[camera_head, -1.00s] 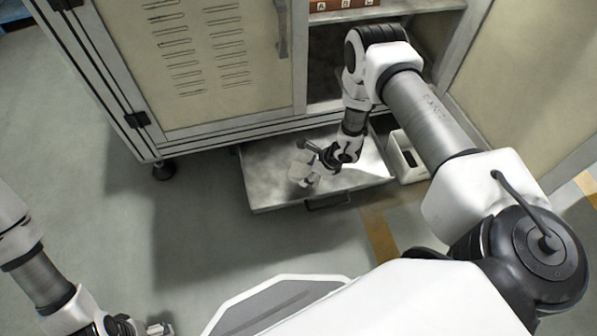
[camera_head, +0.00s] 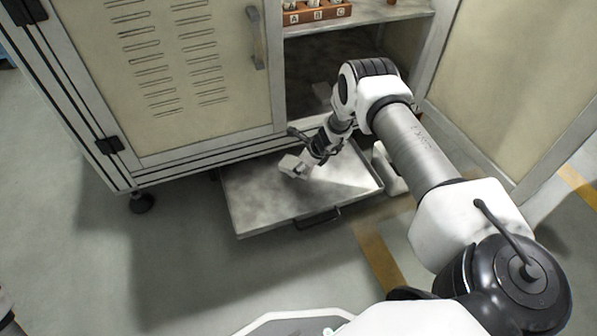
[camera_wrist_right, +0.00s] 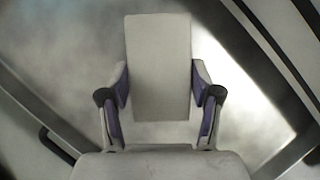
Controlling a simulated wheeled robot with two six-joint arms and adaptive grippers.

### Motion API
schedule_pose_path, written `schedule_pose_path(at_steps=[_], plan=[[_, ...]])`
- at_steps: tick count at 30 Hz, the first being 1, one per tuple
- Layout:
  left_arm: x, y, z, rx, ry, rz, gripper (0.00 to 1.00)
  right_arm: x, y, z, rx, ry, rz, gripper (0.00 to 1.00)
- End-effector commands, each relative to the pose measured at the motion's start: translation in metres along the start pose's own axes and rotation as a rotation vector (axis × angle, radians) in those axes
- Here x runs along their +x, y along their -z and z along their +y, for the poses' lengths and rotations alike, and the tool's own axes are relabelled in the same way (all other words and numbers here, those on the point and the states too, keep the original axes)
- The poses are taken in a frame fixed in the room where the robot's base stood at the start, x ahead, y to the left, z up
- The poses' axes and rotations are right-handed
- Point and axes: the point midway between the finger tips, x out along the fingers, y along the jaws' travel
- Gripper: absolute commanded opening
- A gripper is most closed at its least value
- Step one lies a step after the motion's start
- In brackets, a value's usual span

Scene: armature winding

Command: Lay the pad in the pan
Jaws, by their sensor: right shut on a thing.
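The pad is a pale, flat rectangular block (camera_wrist_right: 158,65) between the two purple-lined fingers of my right gripper (camera_wrist_right: 159,95). In the head view the pad (camera_head: 292,166) shows as a small pale block at the end of my right gripper (camera_head: 308,160). The pan (camera_head: 265,208) is a shallow grey metal tray with a dark front handle, pulled out low under the cabinet. The right gripper is shut on the pad and holds it over the pan. I cannot tell whether the pad touches the pan floor. My left gripper is out of view.
The cabinet (camera_head: 185,60) stands behind the pan, with an open lower bay. A lettered wooden rack (camera_head: 316,14) sits on its shelf. A white bin (camera_head: 388,172) stands right of the pan, partly behind my right arm. The floor in front is clear.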

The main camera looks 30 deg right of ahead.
Motion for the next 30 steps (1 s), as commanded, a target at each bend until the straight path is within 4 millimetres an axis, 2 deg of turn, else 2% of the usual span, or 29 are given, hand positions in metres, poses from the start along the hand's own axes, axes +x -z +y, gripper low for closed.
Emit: schedule_pose_path(at_steps=[1,3,6,13,18,19,21,30], plan=[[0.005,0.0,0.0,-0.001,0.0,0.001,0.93,0.004,-0.002,-0.004,-0.002,0.002,0.0,0.36],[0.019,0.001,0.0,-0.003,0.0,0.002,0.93,0.021,0.01,-0.002,0.0,0.0,0.003,0.36],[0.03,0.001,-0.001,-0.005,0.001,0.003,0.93,0.034,0.017,-0.002,0.0,0.0,0.002,0.36],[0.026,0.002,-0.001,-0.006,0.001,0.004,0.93,0.031,0.015,-0.002,0.001,-0.001,0.001,0.36],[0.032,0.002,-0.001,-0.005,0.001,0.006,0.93,0.036,0.018,-0.002,0.001,-0.001,0.001,0.36],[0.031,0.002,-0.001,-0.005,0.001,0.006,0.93,0.035,0.018,-0.002,0.001,-0.001,0.001,0.7],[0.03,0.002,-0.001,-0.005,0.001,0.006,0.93,0.034,0.017,-0.002,0.001,-0.001,0.001,0.89],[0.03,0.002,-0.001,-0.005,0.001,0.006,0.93,0.034,0.017,-0.002,0.001,-0.001,0.001,0.89]])
